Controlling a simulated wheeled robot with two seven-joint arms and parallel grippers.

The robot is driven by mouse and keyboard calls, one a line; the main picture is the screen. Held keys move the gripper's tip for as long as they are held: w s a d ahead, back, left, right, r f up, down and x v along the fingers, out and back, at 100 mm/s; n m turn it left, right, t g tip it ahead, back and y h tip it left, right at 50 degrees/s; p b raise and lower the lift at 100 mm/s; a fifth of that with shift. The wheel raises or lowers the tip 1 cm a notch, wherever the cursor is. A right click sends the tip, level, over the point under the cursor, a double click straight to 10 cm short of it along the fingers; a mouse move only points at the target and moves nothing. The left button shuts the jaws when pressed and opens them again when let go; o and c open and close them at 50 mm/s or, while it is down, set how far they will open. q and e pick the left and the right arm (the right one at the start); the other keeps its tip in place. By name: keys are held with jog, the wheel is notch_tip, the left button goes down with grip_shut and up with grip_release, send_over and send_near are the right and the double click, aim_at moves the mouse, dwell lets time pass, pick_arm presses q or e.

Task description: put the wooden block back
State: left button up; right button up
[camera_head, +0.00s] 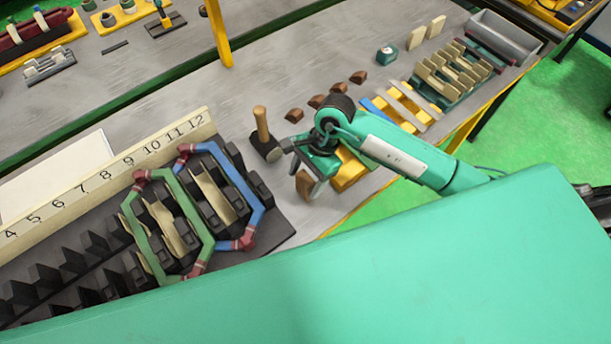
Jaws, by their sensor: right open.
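My right gripper (298,165) is open, its jaws pointing left over the table beside the stator. A brown wooden block (305,183) shows at the lower jaw; I cannot tell whether it touches the finger or lies on the table behind it. A mallet (262,136) with an upright wooden handle stands just left of the upper jaw. Several similar brown wedge-shaped blocks (358,77) lie in a loose row behind the gripper. Two pale wooden blocks (427,32) stand at the back right. My left gripper is not in view.
The stator (275,225) with green and blue coils stands at left, behind it a numbered strip (152,150). A yellow and blue fixture (400,105), a slotted rack (455,70) and a grey tray (505,38) stand at right. The table's middle back is clear.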

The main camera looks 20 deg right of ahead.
jog(key=b+v, duration=0.4)
jog(key=v, duration=0.7)
jog(key=shift+d+r, duration=0.2)
jog(key=shift+r, duration=0.15)
jog(key=shift+a, duration=0.1)
